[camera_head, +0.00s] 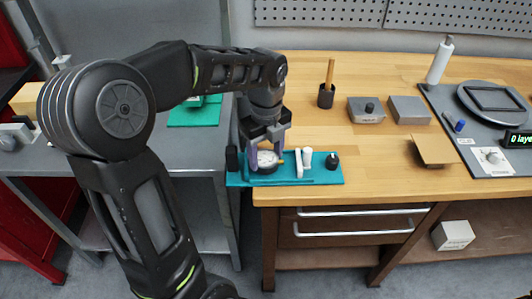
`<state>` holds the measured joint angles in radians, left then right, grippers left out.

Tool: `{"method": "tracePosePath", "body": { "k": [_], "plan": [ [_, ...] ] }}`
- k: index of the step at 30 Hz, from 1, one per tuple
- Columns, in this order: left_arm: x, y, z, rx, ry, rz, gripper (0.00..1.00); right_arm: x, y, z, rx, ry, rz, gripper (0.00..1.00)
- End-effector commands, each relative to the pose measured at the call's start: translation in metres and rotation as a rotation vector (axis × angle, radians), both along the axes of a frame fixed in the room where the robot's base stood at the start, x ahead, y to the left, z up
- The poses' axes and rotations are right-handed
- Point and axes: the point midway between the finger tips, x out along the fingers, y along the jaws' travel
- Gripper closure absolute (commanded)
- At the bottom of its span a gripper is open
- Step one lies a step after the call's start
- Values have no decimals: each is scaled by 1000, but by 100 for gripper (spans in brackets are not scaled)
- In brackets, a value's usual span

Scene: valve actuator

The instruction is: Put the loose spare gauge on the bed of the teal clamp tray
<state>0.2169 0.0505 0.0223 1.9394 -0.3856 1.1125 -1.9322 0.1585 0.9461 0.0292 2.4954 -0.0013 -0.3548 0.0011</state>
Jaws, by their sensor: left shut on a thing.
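My left gripper (267,160) points down with its purple fingers on either side of a round gauge (267,157), shut on it. The gauge has a white dial and a dark rim. It is over the left part of a long teal tray (326,177) at the bench's front left edge; I cannot tell whether it touches the bed. White upright parts (307,157) and a black knob (332,161) stand on the tray, right of the gauge. A dark upright part (232,158) is at its left end. My right gripper is not in view.
A second teal piece (195,114) lies on the grey table at left, partly behind my arm. A dark cup with a wooden stick (326,96), grey blocks (408,109) and a tan angled piece (432,150) are on the wooden bench. Bare wood lies between tray and blocks.

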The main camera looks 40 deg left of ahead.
Motion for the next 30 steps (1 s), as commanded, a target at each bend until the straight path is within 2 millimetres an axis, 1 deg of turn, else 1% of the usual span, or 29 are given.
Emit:
{"method": "tracePosePath", "body": {
  "k": [9, 10, 12, 19, 26, 30],
  "plan": [
    [0, 0, -7, 0, -1, 0, 100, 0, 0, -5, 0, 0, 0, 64],
    [0, 0, -6, 1, -1, 0, 42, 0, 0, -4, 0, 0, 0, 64],
    [0, 0, -6, 1, -1, 0, 36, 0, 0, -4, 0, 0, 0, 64],
    [0, 0, -6, 0, 0, 0, 18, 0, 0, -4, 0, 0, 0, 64],
    [0, 0, -6, 0, 1, 0, 18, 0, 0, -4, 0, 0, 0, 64],
    [0, 0, 0, 1, -1, 0, 18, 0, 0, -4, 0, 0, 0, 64]
  ]
}}
